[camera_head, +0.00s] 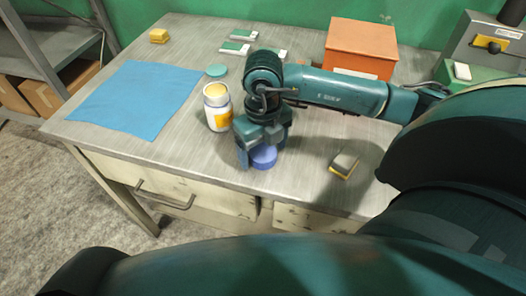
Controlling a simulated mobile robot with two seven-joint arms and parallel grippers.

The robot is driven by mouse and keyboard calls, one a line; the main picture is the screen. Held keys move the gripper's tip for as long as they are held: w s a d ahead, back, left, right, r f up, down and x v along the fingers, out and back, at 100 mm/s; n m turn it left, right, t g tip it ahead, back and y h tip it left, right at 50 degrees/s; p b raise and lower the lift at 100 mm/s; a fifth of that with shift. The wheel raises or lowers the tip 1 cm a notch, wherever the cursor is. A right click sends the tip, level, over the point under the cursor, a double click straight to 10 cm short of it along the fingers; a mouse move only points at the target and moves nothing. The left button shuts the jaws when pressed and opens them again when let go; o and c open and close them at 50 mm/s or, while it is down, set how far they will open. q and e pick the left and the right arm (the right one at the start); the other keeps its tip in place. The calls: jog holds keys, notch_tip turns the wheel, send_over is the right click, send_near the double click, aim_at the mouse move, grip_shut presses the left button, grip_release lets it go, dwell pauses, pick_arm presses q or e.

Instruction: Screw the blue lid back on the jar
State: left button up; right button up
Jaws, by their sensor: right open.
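The jar (218,111) is white with an orange label and stands upright on the workbench without a lid, a pale yellow top showing at its mouth. The blue lid (264,158) lies on the bench near the front edge, to the right of and nearer than the jar. My right gripper (261,150) points down at the blue lid and is open, its fingers around or just above it. I cannot tell whether they touch it. The gripper partly hides the lid. My left gripper is not in view.
A teal round lid (216,71) lies behind the jar. A blue cloth (135,97) covers the left. A sponge (344,164) lies right of the gripper. An orange box (361,48) and several small green-and-white items stand behind my right arm. The bench's front edge is close to the lid.

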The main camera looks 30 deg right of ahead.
jog(key=c, duration=1)
jog(key=shift+r, duration=0.15)
jog(key=shift+c, duration=0.2)
notch_tip(320, 180, up, 10)
